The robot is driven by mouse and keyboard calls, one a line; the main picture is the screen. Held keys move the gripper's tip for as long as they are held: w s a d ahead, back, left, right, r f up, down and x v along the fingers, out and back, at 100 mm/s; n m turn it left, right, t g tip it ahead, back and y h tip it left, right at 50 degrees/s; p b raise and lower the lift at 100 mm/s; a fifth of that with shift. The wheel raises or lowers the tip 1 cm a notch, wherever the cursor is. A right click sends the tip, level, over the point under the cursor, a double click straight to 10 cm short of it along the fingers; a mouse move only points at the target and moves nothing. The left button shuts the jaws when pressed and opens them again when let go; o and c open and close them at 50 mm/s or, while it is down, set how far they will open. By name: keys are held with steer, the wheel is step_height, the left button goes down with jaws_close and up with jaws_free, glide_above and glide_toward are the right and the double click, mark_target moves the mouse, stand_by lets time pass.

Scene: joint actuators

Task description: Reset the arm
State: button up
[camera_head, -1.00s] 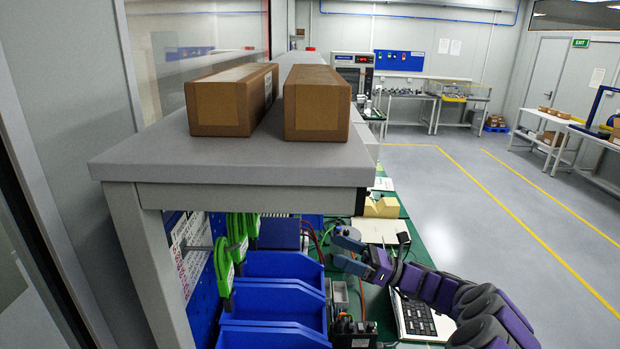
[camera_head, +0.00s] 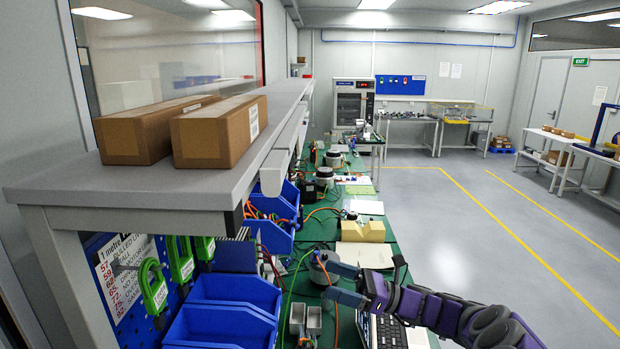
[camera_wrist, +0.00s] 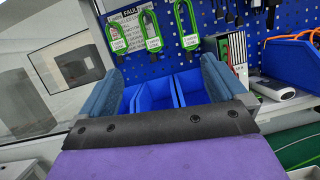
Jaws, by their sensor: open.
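My gripper (camera_head: 341,279) is at the end of my purple and black arm, over the green workbench at the lower middle of the head view. In the wrist view my gripper (camera_wrist: 162,90) shows two blue-grey fingers spread wide with nothing held between them. In the head view a grey round part (camera_head: 325,268) lies on the bench just left of my fingers. Whether the fingers touch it is hard to tell.
A grey shelf (camera_head: 120,195) with two cardboard boxes (camera_head: 215,132) overhangs the bench on the left. Blue bins (camera_head: 225,320) stand below it. A laptop (camera_head: 383,330) lies under my arm. The floor to the right is clear.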

steer(key=s+a+r+n+g+h, duration=0.5)
steer(key=s+a+n, duration=0.3)
steer(key=s+a, duration=0.35)
steer(key=s+f+n+g+h, duration=0.1)
steer(key=s+n+g+h, duration=0.25)
steer(key=s, duration=0.75)
steer(key=s+d+f+n+t+h, duration=0.2)
steer(key=s+d+f+n+h, duration=0.2)
steer(key=s+d, duration=0.5)
steer(key=s+d+f+n+t+h, duration=0.3)
steer(key=s+d+f+n+h, duration=0.2)
steer(key=s+d+f+h, duration=0.3)
steer(key=s+d+h, duration=0.1)
steer(key=s+d, duration=0.1)
steer(key=s, duration=0.1)
steer(key=shift+f+b, duration=0.2)
steer(key=shift+b, duration=0.15)
